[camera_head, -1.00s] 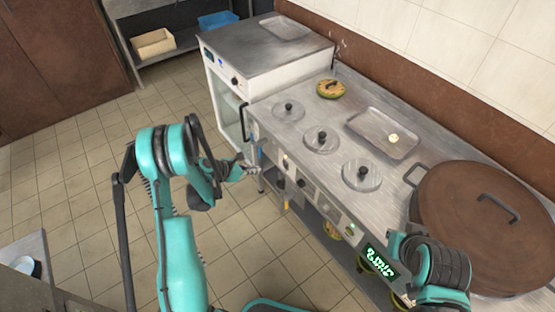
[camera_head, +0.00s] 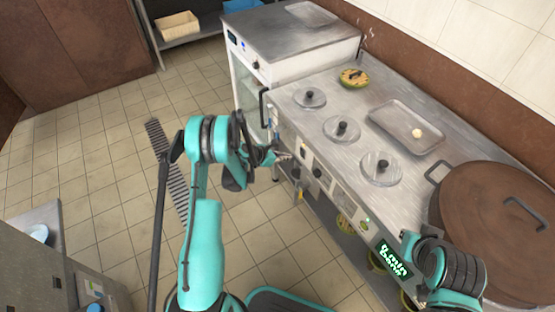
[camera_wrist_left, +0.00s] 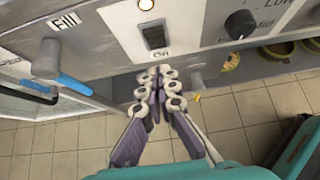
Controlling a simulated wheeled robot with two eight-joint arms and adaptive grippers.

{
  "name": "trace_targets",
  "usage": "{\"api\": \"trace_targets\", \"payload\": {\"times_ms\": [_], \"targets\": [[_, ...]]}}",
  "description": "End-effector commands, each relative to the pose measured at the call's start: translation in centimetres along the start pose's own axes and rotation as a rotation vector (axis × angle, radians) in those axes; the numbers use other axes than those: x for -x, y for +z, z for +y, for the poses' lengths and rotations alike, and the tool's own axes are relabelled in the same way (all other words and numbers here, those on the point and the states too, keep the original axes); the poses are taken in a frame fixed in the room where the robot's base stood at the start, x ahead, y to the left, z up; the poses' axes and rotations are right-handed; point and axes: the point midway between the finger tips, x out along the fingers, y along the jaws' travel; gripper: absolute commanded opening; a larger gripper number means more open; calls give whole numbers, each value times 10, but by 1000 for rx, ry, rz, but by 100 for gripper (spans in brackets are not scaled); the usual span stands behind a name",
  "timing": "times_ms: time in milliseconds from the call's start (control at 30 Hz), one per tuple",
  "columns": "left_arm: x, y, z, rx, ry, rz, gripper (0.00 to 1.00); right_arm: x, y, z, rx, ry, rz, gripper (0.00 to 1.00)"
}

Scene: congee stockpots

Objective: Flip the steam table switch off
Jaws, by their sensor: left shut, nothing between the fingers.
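The steam table (camera_head: 352,100) has a front control panel facing my left arm. In the head view the left gripper (camera_head: 284,156) is close to the panel's front. My right arm shows at lower right, but its gripper is out of view.
A black knob (camera_wrist_left: 240,24) is right of the switch, and a blue-handled lever (camera_wrist_left: 60,70) is left under "Fill". Lidded wells, a metal tray (camera_head: 405,127) and a large brown-lidded pot (camera_head: 490,225) are on top. Tiled floor is open at left.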

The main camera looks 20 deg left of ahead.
Motion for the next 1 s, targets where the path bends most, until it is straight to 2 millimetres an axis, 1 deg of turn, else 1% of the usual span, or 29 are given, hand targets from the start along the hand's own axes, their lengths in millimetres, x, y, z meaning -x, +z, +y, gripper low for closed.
{"api": "trace_targets", "payload": {"times_ms": [33, 100, 300, 433, 767, 867, 967, 1000], "targets": [[-13, -2, -1, -1, -2, 0, 0, -6, 4, 0, 0, 0, 0, 0], [-20, 8, -1, -1, -2, 0, 0, -9, 6, 0, 0, 0, 0, 0], [-34, 24, -1, 0, -1, 0, 0, -14, 10, 0, 0, 0, 0, 0], [-37, 28, 0, 0, 0, 0, 0, -15, 10, 0, 0, 0, 0, 0], [-36, 29, 0, 0, 0, 4, 0, -14, 10, 0, 0, 0, 0, 0], [-38, 34, -1, -1, -4, 48, 0, -9, 7, 0, 0, 0, 0, 0], [-41, 40, -2, -3, -8, 142, 0, -2, 1, 0, 0, 0, 0, 0], [-41, 35, 0, 0, -5, 133, 0, -5, 3, 0, 0, 0, 0, 0]]}}
